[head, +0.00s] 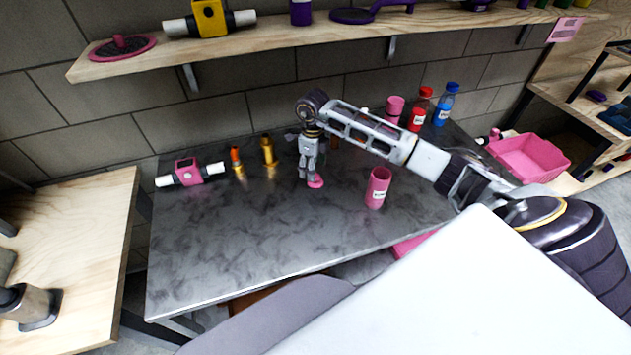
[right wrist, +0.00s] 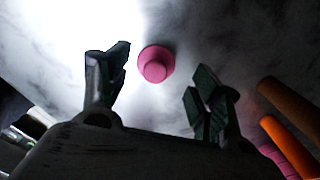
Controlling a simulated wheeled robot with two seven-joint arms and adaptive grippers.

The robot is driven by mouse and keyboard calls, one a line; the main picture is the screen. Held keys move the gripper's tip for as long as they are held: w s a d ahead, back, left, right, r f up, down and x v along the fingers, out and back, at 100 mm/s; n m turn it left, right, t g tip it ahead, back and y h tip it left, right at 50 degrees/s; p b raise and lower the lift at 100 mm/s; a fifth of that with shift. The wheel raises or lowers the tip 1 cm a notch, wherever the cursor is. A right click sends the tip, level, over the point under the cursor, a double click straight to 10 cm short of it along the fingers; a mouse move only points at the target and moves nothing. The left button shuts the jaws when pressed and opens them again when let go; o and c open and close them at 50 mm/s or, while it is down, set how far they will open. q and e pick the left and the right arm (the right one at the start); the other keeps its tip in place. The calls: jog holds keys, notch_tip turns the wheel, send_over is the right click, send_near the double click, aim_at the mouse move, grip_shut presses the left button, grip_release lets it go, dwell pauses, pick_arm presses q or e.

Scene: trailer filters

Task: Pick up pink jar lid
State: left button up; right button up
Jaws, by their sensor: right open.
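The pink jar lid (head: 316,183) lies on the dark marbled table, a round disc with a raised knob. In the right wrist view the lid (right wrist: 156,64) is just beyond the fingertips, between their lines and nearer the left finger. My right gripper (head: 309,176) points down over the lid and partly hides it in the head view. Its fingers (right wrist: 160,88) are spread open with nothing between them. An open pink jar (head: 378,188) with a white label stands to the right of the lid. My left gripper is not in view.
Orange (head: 237,162) and gold (head: 268,151) cylinders and a pink-and-black fitting (head: 190,172) stand left of the gripper. Red (head: 420,110) and blue (head: 445,104) bottles stand at the back right. A shelf (head: 250,43) overhangs the back. The table's front left is clear.

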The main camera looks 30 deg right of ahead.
aim_at(316, 174)
jog(key=shift+s+d+f+p, duration=0.1)
jog(key=shift+s+f+p, duration=0.15)
jog(key=shift+f, duration=0.5)
jog(key=shift+s+d+f+p, duration=0.1)
jog(key=shift+s+f, duration=0.2)
jog(key=shift+f, duration=1.55)
jog(key=shift+a, duration=0.1)
jog(key=c, duration=0.7)
